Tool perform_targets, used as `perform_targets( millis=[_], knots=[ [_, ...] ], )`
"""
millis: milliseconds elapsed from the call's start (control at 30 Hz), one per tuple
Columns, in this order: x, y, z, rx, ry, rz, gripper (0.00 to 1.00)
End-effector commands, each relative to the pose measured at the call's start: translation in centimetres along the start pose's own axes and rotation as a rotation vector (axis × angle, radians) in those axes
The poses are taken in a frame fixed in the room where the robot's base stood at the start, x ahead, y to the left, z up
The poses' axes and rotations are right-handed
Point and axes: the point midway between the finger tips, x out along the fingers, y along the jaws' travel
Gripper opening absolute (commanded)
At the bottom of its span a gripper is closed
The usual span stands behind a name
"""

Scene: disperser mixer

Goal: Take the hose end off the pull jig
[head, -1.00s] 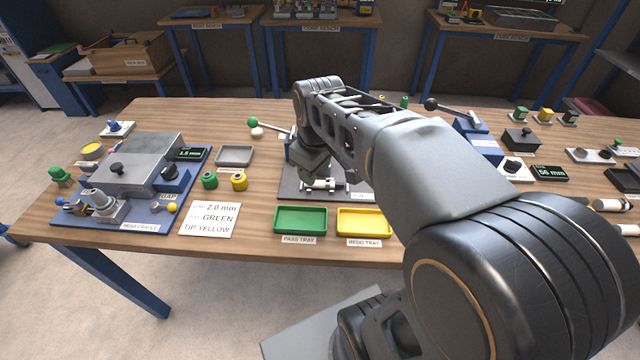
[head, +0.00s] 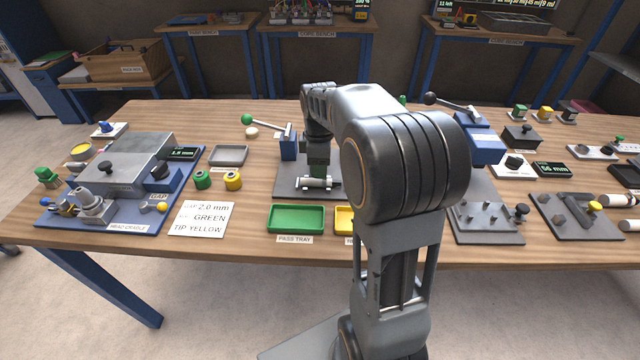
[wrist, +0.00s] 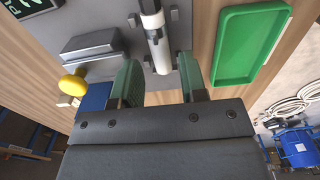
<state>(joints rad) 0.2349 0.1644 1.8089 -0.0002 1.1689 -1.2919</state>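The pull jig is a grey plate (head: 290,188) with a blue block (head: 289,148) and a green-balled lever (head: 247,119), in the middle of the bench. The hose end, a pale cylinder (head: 314,183), lies low over the plate's front part. It also shows in the wrist view (wrist: 161,55), held at small grey brackets. My gripper (wrist: 158,68) is open, its green-padded fingers on either side of the cylinder with a gap on each side. In the head view my gripper (head: 318,168) points down right at the hose end; my arm hides part of the jig.
The green pass tray (head: 270,219) and the partly hidden yellow redo tray (head: 343,222) sit in front of the jig. A grey tray (head: 228,148) and green and yellow spools (head: 233,181) are to the left. Fixtures (head: 486,238) stand to the right.

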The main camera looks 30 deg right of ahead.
Motion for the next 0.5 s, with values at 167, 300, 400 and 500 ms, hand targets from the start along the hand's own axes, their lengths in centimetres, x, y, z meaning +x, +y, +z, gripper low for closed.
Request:
perform_targets(
  millis=[167,300,400,500],
  knots=[
    [1.1,0.1,-0.1,0.0,0.0,-0.001,0.39],
    [3.1,0.2,-0.3,0.001,-0.001,-0.002,0.39],
    [4.3,0.3,-0.3,0.001,0.0,-0.001,0.39],
    [5.1,0.2,-0.3,0.001,0.0,-0.001,0.39]
  ],
)
